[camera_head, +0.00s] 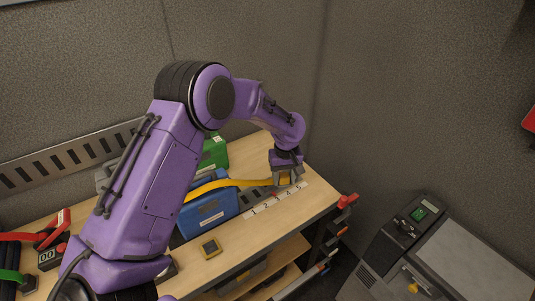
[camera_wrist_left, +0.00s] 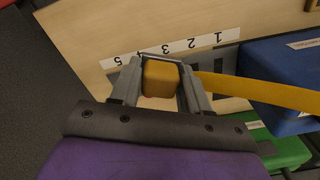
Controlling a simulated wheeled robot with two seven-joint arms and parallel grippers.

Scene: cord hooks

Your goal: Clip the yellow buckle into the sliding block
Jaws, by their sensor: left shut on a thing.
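My left gripper (camera_head: 287,179) is over the right part of the bench, near the numbered strip (camera_head: 269,203). In the left wrist view its fingers (camera_wrist_left: 161,68) are shut on the yellow buckle (camera_wrist_left: 160,82). A yellow strap (camera_head: 222,185) runs from the buckle past the blue box (camera_head: 212,214); it also shows in the left wrist view (camera_wrist_left: 262,92). A dark slotted rail (camera_head: 252,198) lies beside the numbered strip. I cannot make out the sliding block clearly; the gripper may hide it. My right gripper is not in view.
A green box (camera_head: 215,152) stands behind. Red clamps (camera_head: 57,225) are at the left. A grey machine (camera_head: 405,235) stands to the right, across a gap. My left arm covers the bench's middle.

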